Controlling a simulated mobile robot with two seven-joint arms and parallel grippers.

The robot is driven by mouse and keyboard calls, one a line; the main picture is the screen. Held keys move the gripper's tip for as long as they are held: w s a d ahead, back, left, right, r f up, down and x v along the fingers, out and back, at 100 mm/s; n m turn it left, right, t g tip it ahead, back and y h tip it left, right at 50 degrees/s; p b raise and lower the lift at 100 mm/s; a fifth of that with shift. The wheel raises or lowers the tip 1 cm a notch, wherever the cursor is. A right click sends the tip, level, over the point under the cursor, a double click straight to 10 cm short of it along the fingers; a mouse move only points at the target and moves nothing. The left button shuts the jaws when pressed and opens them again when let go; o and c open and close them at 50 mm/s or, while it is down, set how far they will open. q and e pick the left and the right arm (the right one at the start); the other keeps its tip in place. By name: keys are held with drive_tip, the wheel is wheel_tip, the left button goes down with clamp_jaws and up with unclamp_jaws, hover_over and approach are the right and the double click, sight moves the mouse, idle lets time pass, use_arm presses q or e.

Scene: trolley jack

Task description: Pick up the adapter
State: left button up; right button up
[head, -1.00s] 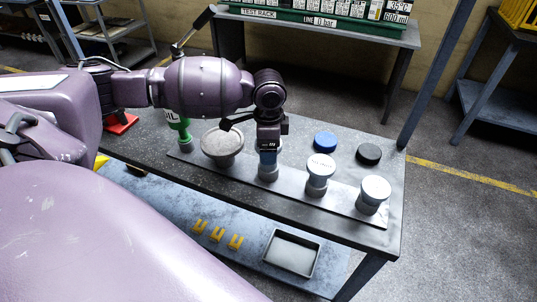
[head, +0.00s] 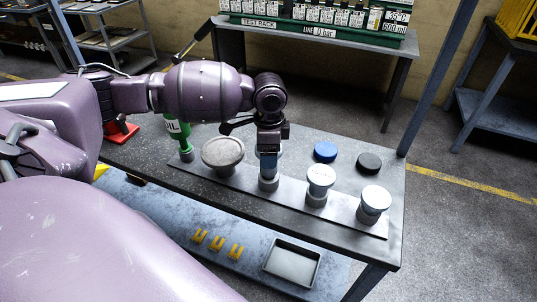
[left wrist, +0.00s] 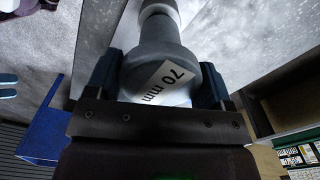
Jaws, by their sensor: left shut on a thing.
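My left gripper (head: 268,160) points down over the grey plate (head: 210,177) on the bench. It is shut on a grey round adapter whose lower part (head: 268,183) shows below the fingers in the head view. In the left wrist view the adapter (left wrist: 152,55) sits between the two blue fingers, with a white "70 mm" label on it. The gripper hides most of its top in the head view, and I cannot tell whether it is clear of the plate.
A wide grey disc-topped adapter (head: 222,152) stands left of the gripper. Two pale-topped adapters (head: 320,176) (head: 375,199) stand to its right. A blue puck (head: 325,151) and a black puck (head: 368,162) lie behind. A green oil bottle (head: 181,133) stands left. A tray (head: 292,262) lies on the lower shelf.

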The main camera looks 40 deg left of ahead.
use_arm(q)
wheel_tip(320, 180, up, 18)
drive_tip(key=p, duration=0.2)
drive_tip(key=shift+r+p, duration=0.25)
drive_tip(key=shift+p, duration=0.05)
